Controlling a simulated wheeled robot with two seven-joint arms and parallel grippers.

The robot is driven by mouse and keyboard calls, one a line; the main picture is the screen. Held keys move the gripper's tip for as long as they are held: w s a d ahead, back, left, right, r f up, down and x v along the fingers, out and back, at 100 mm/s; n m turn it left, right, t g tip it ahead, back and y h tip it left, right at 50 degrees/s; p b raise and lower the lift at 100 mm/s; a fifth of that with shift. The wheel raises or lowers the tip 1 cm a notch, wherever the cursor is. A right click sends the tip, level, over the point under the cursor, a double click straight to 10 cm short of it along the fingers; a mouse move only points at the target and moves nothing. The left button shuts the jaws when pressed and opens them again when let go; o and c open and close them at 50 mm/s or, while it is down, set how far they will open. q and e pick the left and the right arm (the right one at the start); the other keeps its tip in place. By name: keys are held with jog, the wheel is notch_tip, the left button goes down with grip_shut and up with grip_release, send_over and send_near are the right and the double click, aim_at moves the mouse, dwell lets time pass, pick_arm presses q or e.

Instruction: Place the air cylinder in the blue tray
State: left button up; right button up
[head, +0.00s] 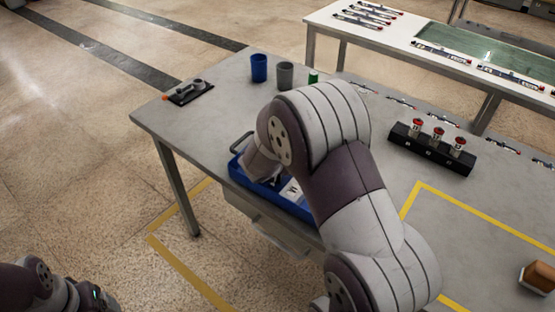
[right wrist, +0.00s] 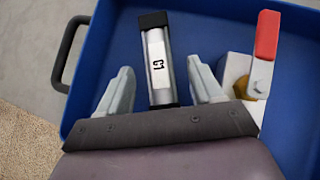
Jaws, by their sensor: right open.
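My right gripper (right wrist: 159,66) is open, with one finger on each side of the cylinder and a visible gap to both. The cylinder's near end is by the gripper's palm. In the head view the blue tray (head: 237,170) is on the grey table's near edge, partly hidden by my right arm. Only part of my left arm shows at lower left; its gripper is out of view.
A valve with a red handle (right wrist: 266,35) is in the tray, right of the gripper. A blue cup (head: 259,68), a grey cup (head: 285,75) and a black holder with red-topped parts (head: 432,150) stand on the table (head: 205,130). A second table stands behind.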

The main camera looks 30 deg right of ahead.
jog(key=p+v, duration=0.2)
jog(key=v, duration=0.8)
jog(key=a+n+t+y, duration=0.1)
jog(key=a+n+y, duration=0.5)
jog(key=n, duration=1.3)
jog(key=s+f+n+g, duration=0.1)
jog(key=s+n+g, duration=0.2)
jog(key=n, duration=1)
jog(key=s+a+f+n+g, duration=0.1)
jog(key=s+f+n+g, duration=0.1)
jog(key=s+n, duration=0.8)
jog(key=n+g, duration=0.1)
jog(key=n, duration=0.2)
jog(key=shift+s+p, duration=0.1)
jog(key=shift+p, duration=0.2)
